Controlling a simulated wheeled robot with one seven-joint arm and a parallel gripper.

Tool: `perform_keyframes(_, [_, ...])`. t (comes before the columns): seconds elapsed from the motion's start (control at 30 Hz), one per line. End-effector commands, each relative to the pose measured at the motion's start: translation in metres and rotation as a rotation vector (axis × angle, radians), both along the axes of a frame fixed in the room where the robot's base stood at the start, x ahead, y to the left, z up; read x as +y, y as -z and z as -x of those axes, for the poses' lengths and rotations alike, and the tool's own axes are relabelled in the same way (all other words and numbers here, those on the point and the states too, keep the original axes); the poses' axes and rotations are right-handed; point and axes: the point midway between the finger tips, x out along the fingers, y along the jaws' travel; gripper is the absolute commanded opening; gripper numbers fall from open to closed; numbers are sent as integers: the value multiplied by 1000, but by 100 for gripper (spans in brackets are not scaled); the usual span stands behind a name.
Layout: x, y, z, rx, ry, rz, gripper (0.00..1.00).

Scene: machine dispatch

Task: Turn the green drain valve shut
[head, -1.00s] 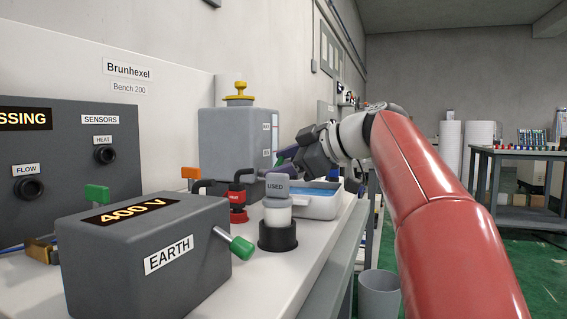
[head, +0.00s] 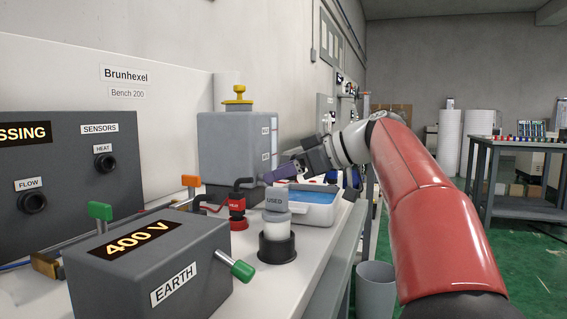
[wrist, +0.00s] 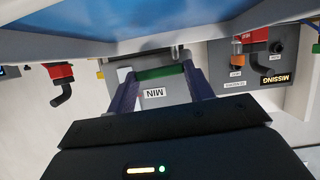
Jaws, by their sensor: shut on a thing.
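The green drain valve handle (wrist: 160,73) shows in the wrist view as a green bar lying crosswise in front of the grey tank with the MIN label (wrist: 153,93). My gripper (wrist: 158,76) has its two purple fingers at either end of the bar and is shut on it. In the head view my gripper (head: 268,178) is low at the right front of the grey tank (head: 235,150). The drain valve is hidden there behind my gripper and nearby things.
A white tray of blue liquid (head: 325,221) stands close below my gripper. A red valve with a black pipe (head: 237,205), a USED container (head: 277,200) and the EARTH box with a green-tipped lever (head: 242,270) stand nearer. A grey bin (head: 376,290) is beside the bench.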

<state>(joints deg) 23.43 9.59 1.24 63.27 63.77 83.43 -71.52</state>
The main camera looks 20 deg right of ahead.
Motion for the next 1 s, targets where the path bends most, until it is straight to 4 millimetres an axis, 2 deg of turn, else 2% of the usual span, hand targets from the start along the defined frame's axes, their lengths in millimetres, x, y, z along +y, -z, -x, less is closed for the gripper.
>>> perform_keyframes(0.63, [0, 2, -1, 55, 0, -41, 29])
perform_keyframes(0.67, [0, 2, -1, 55, 0, -41, 53])
perform_keyframes(0.8, [0, 2, -1, 54, 1, -41, 71])
perform_keyframes(1.0, [0, 2, -1, 54, 1, -39, 74])
